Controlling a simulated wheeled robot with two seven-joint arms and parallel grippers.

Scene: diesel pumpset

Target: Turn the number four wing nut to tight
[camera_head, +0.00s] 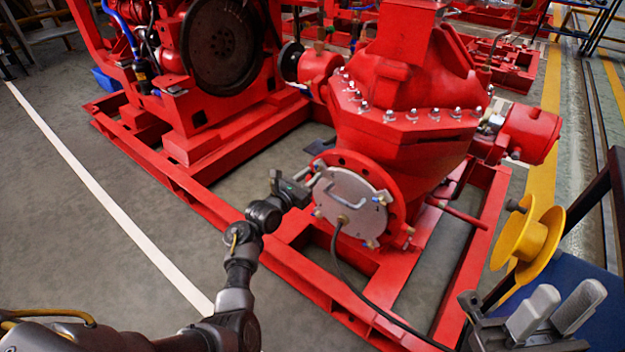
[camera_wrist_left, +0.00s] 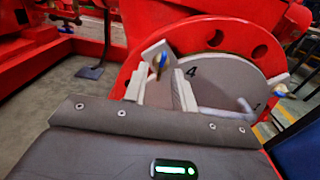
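The round grey cover plate (camera_head: 352,200) with a bar handle sits on the red pump's front flange. In the left wrist view the plate (camera_wrist_left: 215,85) bears a "4" beside a blue-tipped wing nut (camera_wrist_left: 162,60) on a pale clamp at its upper left edge. My left gripper (camera_head: 308,180) is at the plate's upper left side, close to that nut. Its pale fingers (camera_wrist_left: 160,90) stand apart, just below the nut in the wrist picture; I see nothing gripped between them. My right gripper (camera_head: 556,312) is at the lower right, its fingers apart and empty.
Another wing nut (camera_head: 380,199) is at the plate's right side. A black cable (camera_head: 336,255) hangs from the plate over the red base frame (camera_head: 300,275). A yellow spool (camera_head: 527,240) stands by a blue-topped table (camera_head: 600,275) at right. Grey floor at left is clear.

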